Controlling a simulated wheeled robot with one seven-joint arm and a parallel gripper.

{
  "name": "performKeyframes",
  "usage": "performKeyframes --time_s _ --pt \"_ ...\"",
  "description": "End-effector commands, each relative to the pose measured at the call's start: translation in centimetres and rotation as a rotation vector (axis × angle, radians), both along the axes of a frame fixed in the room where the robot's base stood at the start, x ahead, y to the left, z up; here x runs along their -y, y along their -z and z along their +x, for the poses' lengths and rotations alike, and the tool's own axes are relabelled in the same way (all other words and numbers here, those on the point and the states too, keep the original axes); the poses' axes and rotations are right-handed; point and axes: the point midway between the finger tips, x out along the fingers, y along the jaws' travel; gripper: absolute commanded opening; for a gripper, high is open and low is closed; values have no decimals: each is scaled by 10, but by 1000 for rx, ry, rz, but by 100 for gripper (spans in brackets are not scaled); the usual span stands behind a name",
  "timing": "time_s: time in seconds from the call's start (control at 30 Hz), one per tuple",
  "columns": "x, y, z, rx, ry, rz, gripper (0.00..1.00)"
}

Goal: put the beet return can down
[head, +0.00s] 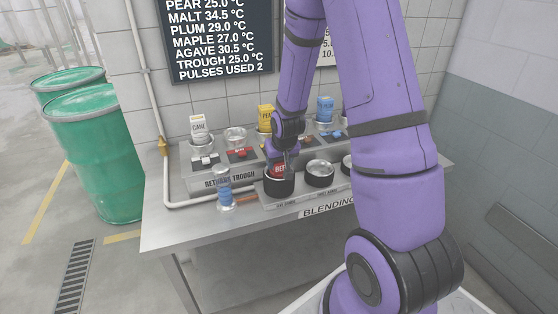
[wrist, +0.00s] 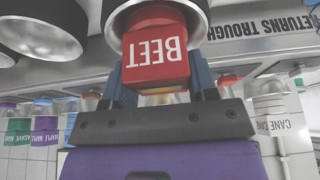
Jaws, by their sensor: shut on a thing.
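The red beet return can (wrist: 155,55), with white BEET lettering, is between the fingers of my gripper (wrist: 160,85) in the wrist view. Its far end reaches into the mouth of a dark round holder (wrist: 195,14). In the head view the can (head: 279,170) shows red just above the black round holder (head: 279,188) at the front left of the bench, and my gripper (head: 288,160) is shut on it from above. Whether the can touches the holder's floor is hidden.
Two more dark round holders stand to the right, one empty-looking (head: 319,173). A blue-banded clear cylinder (head: 224,187) stands close on the left. Green drums (head: 95,150) stand left of the bench.

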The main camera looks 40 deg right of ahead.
Motion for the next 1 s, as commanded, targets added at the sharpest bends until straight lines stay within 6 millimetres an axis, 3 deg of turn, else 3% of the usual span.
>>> performKeyframes --time_s 0.1,0.13,0.2,0.63,1.0 --pt "0 3 0 1 0 0 0" --pt "0 2 0 0 0 0 60" --pt "0 2 0 0 0 0 76" --pt "0 -5 -1 2 0 -1 78" --pt "-6 -53 -20 4 0 0 78"
